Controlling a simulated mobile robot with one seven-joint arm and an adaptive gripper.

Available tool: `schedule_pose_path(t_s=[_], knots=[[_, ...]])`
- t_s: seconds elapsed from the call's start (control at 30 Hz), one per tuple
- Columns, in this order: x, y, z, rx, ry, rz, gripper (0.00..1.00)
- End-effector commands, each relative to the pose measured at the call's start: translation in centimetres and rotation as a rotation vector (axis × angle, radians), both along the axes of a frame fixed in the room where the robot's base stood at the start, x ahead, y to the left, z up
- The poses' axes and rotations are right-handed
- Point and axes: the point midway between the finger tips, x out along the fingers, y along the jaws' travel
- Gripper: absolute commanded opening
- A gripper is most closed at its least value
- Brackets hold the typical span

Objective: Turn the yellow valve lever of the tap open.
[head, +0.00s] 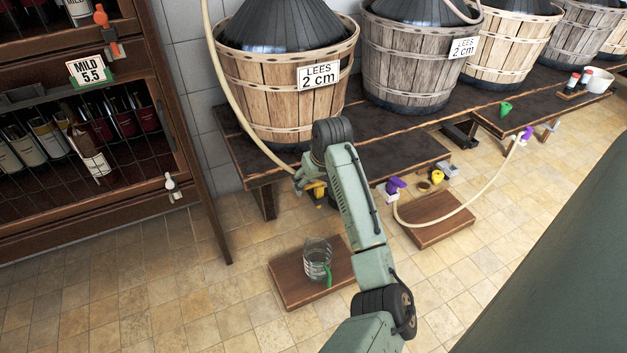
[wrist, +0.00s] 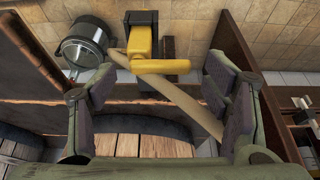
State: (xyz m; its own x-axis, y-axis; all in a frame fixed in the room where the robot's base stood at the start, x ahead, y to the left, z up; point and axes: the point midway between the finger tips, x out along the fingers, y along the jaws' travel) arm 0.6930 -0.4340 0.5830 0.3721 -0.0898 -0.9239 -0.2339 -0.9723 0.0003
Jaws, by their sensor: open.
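The yellow valve lever (wrist: 165,67) shows in the wrist view as a bent yellow handle on the tap, between and beyond my fingers. In the head view the yellow lever (head: 316,187) is small, under the edge of the dark bench at the near basket, partly hidden by my arm. My gripper (wrist: 163,82) is open, with one dark padded finger on each side of the lever; I see no clear contact. In the head view my gripper (head: 304,176) is beside the tap, largely hidden by my wrist.
A glass jug (head: 317,262) stands on a wooden board (head: 286,291) below. A pale hose (head: 236,92) comes down to the tap; in the wrist view it slants behind my right-hand finger. The dark bench (head: 252,162) holds baskets. A bottle rack (head: 150,175) stands left.

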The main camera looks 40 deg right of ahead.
Motion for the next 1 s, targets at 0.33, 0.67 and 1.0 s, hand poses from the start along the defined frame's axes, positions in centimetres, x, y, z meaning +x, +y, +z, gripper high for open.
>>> schedule_pose_path(t_s=[0.33,0.67,1.0], knots=[[0.0,0.03,0.03,0.0,0.0,0.0,0.55],[0.0,0.04,0.04,0.0,0.0,0.0,0.33],[-0.01,0.03,0.07,0.001,0.0,0.008,0.21]])
